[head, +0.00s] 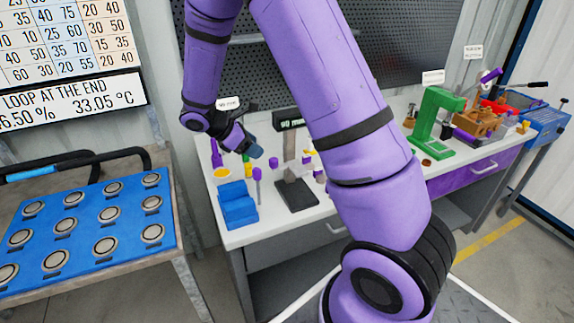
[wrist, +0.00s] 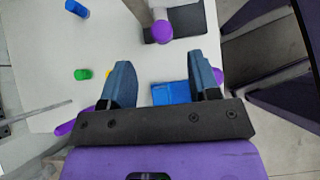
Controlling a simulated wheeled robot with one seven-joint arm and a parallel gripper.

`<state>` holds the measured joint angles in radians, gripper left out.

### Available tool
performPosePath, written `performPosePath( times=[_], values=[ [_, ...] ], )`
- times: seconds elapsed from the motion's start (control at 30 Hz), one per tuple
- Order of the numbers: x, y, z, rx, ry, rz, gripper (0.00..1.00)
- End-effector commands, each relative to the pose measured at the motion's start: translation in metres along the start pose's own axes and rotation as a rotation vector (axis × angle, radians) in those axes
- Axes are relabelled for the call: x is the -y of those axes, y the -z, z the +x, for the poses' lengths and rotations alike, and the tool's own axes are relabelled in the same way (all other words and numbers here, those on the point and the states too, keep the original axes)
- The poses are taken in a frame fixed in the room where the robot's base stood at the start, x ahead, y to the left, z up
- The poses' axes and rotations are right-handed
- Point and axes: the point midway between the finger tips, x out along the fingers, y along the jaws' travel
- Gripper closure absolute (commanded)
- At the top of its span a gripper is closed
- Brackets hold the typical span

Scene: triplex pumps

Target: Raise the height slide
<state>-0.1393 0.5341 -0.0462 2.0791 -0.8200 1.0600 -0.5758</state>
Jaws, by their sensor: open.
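A height gauge stands on the white workbench in the head view, with a black base (head: 297,196), a grey upright (head: 291,155) and a dark display (head: 289,119) on top. A grey slide block (head: 293,170) appears to sit low on the upright; its outline is unclear. In the wrist view, a purple knob (wrist: 162,32) shows beside the gauge's black base (wrist: 205,18). My gripper (head: 255,151) is left of the upright, above the bench. In the wrist view my gripper (wrist: 163,76) has its blue-grey fingers wide apart, with nothing between them. The knob lies beyond the fingertips.
A blue block (head: 237,204) stands at the bench's front left; it shows between my fingers in the wrist view (wrist: 170,92). Small purple, yellow and green parts stand nearby. A green frame (head: 436,118) stands farther right. A blue-topped table (head: 88,226) is at left.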

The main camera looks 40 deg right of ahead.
Motion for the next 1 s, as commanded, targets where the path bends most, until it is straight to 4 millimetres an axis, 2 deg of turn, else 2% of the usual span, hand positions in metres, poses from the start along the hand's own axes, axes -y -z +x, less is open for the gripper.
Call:
performPosePath(
  times=[0.13, 0.23, 0.7, 1.0],
  values=[
    [-0.001, 0.002, 0.003, 0.001, -0.006, -0.007, 0.44],
    [-0.001, 0.001, 0.013, 0.002, -0.004, -0.006, 0.44],
    [-0.001, 0.002, 0.089, 0.001, -0.003, -0.006, 0.44],
    [-0.001, 0.001, 0.107, 0.0, -0.005, -0.005, 0.44]
  ],
)
